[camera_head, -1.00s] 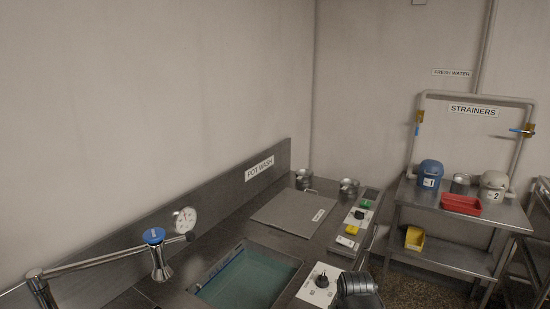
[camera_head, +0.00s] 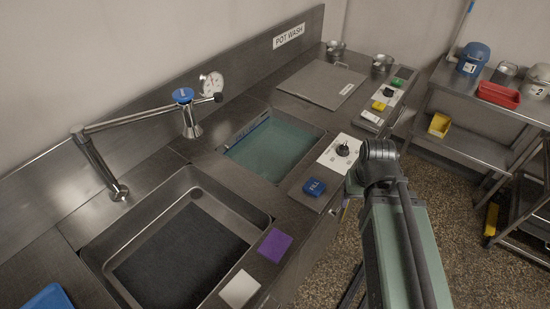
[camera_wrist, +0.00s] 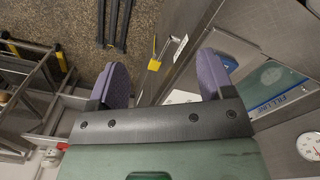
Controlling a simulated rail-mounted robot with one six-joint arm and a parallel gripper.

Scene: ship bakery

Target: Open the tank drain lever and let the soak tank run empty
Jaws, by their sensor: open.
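The soak tank (camera_head: 224,149) is a recessed basin in the steel counter, with blue-green water in it. A corner of the tank with a "FILL LINE" strip (camera_wrist: 284,93) shows at the right of the wrist view. My gripper (camera_wrist: 165,70) is open and empty, its two purple-grey fingers spread. Beyond and between the fingertips, a small yellow piece (camera_wrist: 154,63) shows by the counter's front side, apart from the fingers. It may be the drain lever; I cannot tell for sure. In the head view my arm covers part of the counter front, and the gripper is hidden.
A dial gauge (camera_head: 212,84) and a blue-topped tap (camera_head: 183,96) stand behind the tank. A blue FILL button (camera_head: 314,187) and a black knob (camera_head: 343,150) sit at its front. An empty-looking sink (camera_head: 255,213) is at left. A shelf rack (camera_head: 465,150) stands right.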

